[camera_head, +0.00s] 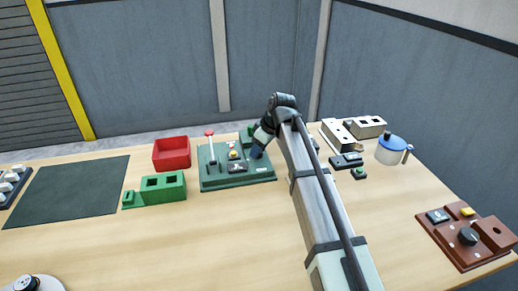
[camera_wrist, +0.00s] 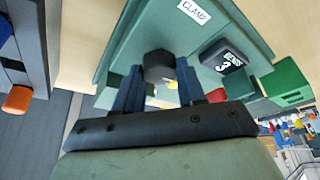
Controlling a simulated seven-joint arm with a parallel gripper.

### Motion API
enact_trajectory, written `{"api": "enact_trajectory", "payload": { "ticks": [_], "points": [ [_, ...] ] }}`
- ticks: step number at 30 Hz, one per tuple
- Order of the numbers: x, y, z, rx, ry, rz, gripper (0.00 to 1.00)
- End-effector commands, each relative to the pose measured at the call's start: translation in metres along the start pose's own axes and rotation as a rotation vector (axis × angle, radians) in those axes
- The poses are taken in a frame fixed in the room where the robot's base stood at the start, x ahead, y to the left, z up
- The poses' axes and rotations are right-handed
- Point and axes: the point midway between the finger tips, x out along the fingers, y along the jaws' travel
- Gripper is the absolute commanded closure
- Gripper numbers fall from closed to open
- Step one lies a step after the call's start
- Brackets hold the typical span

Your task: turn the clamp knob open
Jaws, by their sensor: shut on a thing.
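The green clamp panel (camera_head: 208,179) lies on the table near the back middle. In the wrist view its plate (camera_wrist: 135,40) carries a white "CLAMP" label (camera_wrist: 195,12). The dark clamp knob (camera_wrist: 158,61) stands by this label. My gripper (camera_wrist: 161,73) is shut on the knob, with one finger on each side of it. In the head view my gripper (camera_head: 259,149) is at the panel's right side, and my arm hides the knob there.
The panel also has a red-topped lever (camera_head: 210,142) and a yellow button (camera_head: 233,155). A red bin (camera_head: 171,153) and a green block (camera_head: 163,188) stand left. A blue-lidded jug (camera_head: 390,150) stands right.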

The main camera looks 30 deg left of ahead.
Motion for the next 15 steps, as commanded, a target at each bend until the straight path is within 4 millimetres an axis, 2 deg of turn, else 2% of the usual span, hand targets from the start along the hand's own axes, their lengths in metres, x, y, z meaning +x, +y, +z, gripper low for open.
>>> {"api": "enact_trajectory", "payload": {
  "ticks": [8,15],
  "points": [
    [-0.0001,-0.0004,0.0001,0.015,0.0,0.006,0.91],
    [0.0,-0.0021,0.0002,0.108,0.0,0.045,0.91]
  ]
}}
